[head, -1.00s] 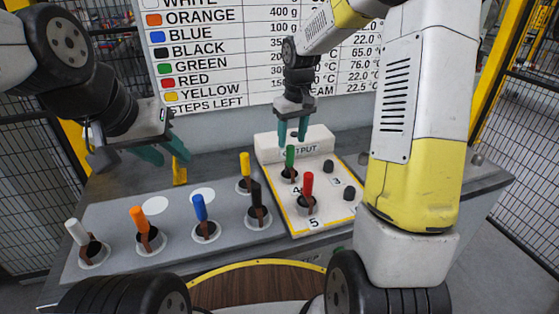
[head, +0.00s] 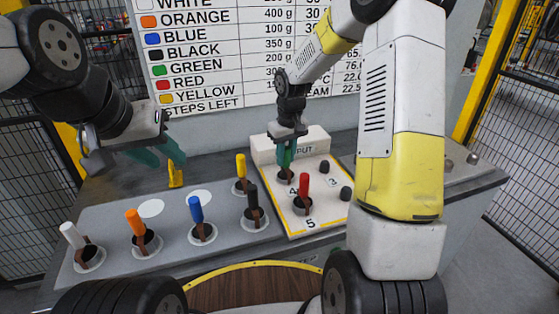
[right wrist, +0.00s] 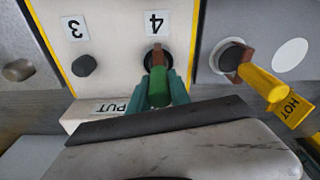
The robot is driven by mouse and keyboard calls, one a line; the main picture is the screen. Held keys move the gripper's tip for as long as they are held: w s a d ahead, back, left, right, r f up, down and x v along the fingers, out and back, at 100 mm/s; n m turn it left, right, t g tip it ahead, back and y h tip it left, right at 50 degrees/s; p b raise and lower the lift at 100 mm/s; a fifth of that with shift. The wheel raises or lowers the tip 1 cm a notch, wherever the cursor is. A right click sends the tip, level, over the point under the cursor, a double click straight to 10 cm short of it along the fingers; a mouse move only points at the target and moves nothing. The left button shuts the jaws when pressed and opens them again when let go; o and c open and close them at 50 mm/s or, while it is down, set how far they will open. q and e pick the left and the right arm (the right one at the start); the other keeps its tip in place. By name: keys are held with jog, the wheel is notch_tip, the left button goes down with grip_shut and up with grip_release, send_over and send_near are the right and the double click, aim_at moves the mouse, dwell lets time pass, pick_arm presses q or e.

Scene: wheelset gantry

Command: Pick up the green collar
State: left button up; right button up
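The green collar (right wrist: 159,88) stands upright at spot 4 of the output panel; it also shows in the head view (head: 287,158), partly covered by my fingers. My right gripper (head: 287,152) has come down over it. In the right wrist view my right gripper's teal fingers (right wrist: 159,95) lie on both sides of the collar, close to it; they look open, and contact is hard to see. My left gripper (head: 160,153) is open and empty, above the back left of the grey panel.
A red collar (head: 303,184) stands at spot 5, close in front. Black (head: 253,200), yellow (head: 241,167), blue (head: 196,210), orange (head: 135,224) and white (head: 73,237) collars stand on the grey panel (head: 172,222). Dark knobs (head: 346,193) sit on the output panel's right side.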

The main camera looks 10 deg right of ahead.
grip_shut()
jog(key=shift+r, duration=0.15)
dwell(1.1)
notch_tip(320, 180, up, 15)
dwell(0.9)
dwell(1.0)
